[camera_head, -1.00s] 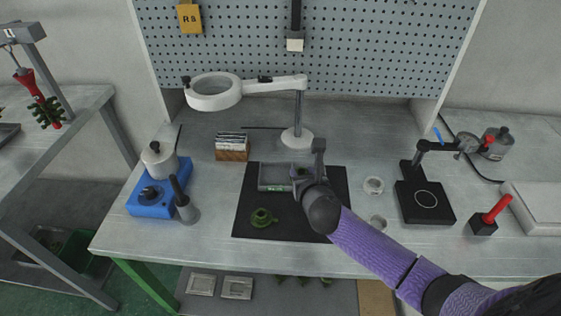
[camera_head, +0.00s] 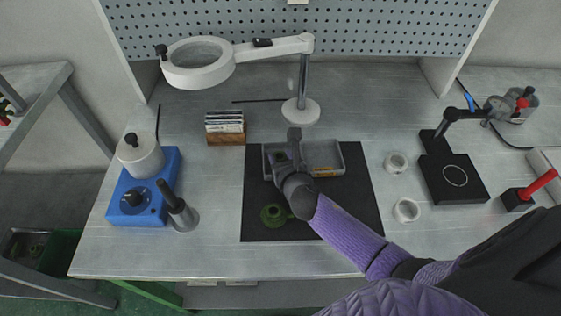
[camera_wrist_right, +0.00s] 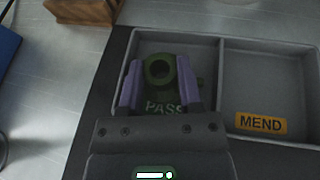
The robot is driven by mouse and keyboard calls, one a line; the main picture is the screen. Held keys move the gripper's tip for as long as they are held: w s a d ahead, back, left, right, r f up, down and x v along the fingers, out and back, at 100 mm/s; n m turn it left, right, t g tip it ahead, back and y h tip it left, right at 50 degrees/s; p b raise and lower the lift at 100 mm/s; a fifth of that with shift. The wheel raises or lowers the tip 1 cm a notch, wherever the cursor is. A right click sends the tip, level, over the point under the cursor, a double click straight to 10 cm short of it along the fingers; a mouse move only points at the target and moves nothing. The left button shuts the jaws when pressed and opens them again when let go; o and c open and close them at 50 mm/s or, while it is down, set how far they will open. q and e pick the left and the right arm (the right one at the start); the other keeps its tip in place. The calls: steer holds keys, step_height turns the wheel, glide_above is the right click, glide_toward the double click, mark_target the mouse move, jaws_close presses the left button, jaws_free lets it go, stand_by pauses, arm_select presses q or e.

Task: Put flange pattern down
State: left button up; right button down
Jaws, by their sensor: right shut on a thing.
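A green flange pattern (camera_wrist_right: 159,72), with a round hole in its hub, is between the purple fingers of my right gripper (camera_wrist_right: 158,85). The gripper is shut on it, over the left compartment marked PASS of a grey two-part tray (camera_wrist_right: 265,75). I cannot tell whether the pattern touches the tray floor. The tray's right compartment, marked MEND, looks empty. In the head view my right gripper (camera_head: 286,162) covers much of the tray's left half and hides the held pattern. A second green flange pattern (camera_head: 273,215) lies on the black mat (camera_head: 355,215) in front of the tray. My left gripper is out of view.
A wooden card holder (camera_head: 226,138) stands behind the mat's left edge. A magnifier lamp (camera_head: 200,77) arches behind the tray. A blue heater unit (camera_head: 137,211) is at left. Two white rings (camera_head: 407,210) and a black stand (camera_head: 457,182) are at right.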

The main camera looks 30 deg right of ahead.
steer(key=shift+r, duration=0.1)
steer(key=c, duration=0.7)
jaws_free()
steer(key=shift+f, duration=0.2)
steer(key=shift+c, duration=0.2)
steer(key=shift+o, duration=0.9)
steer(key=shift+r, duration=0.1)
steer(key=shift+r, duration=0.25)
steer(key=p+v, duration=0.4)
steer(key=v, duration=0.7)
steer(key=shift+s, duration=0.45)
